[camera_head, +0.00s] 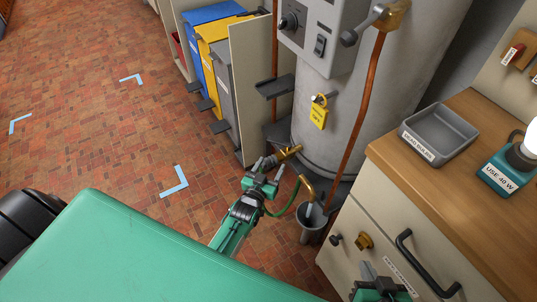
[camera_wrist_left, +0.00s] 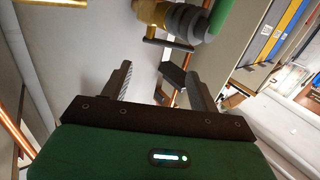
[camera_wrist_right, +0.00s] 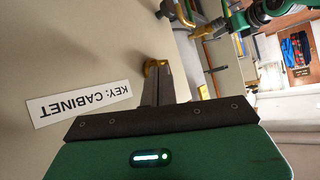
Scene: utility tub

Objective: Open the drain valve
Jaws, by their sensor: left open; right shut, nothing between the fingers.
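The brass drain valve (camera_head: 289,153) sticks out low on the grey tank (camera_head: 345,125). It also shows at the top of the left wrist view (camera_wrist_left: 149,12), with a grey ribbed part and a small bar beside it. My left gripper (camera_head: 263,172) is open and empty, just in front of and below the valve, apart from it in the left wrist view (camera_wrist_left: 155,78). The gripper partly hides the valve in the head view. My right gripper (camera_head: 368,270) is shut and empty by the cabinet front. The right wrist view shows its closed fingers (camera_wrist_right: 157,75) near a brass lock (camera_wrist_right: 152,67).
A copper pipe (camera_head: 360,130) runs down the tank. The cabinet (camera_head: 365,205) has a black handle (camera_head: 425,265). Bins (camera_head: 212,60) stand behind a panel. Floor at left is clear.

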